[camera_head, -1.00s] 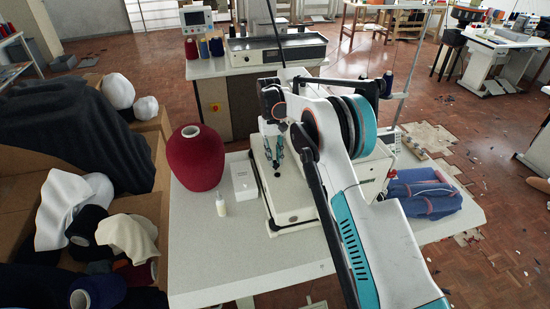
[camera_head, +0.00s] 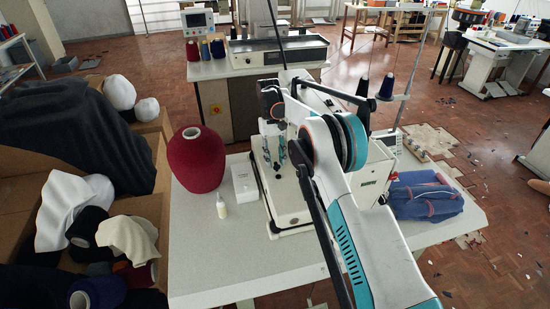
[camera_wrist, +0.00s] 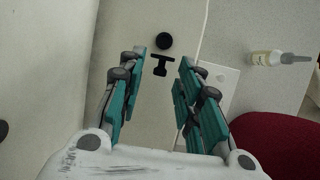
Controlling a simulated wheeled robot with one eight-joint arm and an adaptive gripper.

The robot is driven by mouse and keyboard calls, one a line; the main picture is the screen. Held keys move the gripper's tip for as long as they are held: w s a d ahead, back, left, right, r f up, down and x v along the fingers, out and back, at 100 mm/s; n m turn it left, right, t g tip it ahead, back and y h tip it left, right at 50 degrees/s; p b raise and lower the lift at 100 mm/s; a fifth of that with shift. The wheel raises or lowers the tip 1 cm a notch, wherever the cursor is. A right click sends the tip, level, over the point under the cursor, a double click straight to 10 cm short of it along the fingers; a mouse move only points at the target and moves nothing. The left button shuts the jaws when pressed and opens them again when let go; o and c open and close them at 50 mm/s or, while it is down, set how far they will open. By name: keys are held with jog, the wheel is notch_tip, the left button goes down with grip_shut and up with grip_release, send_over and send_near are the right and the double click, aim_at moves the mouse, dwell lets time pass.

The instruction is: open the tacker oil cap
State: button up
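The tacker is a white machine (camera_head: 290,218) on the pale table, largely hidden behind my arm in the head view. In the wrist view, a round black cap (camera_wrist: 164,41) and a black T-shaped piece (camera_wrist: 160,65) show on a pale surface. I cannot tell for certain which of them is the oil cap. My gripper (camera_head: 272,158) points down over the tacker's left part. In the wrist view its teal fingers (camera_wrist: 163,62) are open and empty, one on each side of the T-shaped piece, with the round cap just beyond. Contact cannot be told.
On the table (camera_head: 215,255), a white box (camera_head: 244,181), a small oil bottle (camera_head: 221,207) and a red yarn cone (camera_head: 197,162) stand left of the tacker. Folded blue cloth (camera_head: 425,194) lies on the right. The table's front left is clear. Boxes of textiles stand at left.

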jog(key=shift+r, duration=0.1)
jog(key=v, duration=0.7)
jog(key=shift+r, duration=0.15)
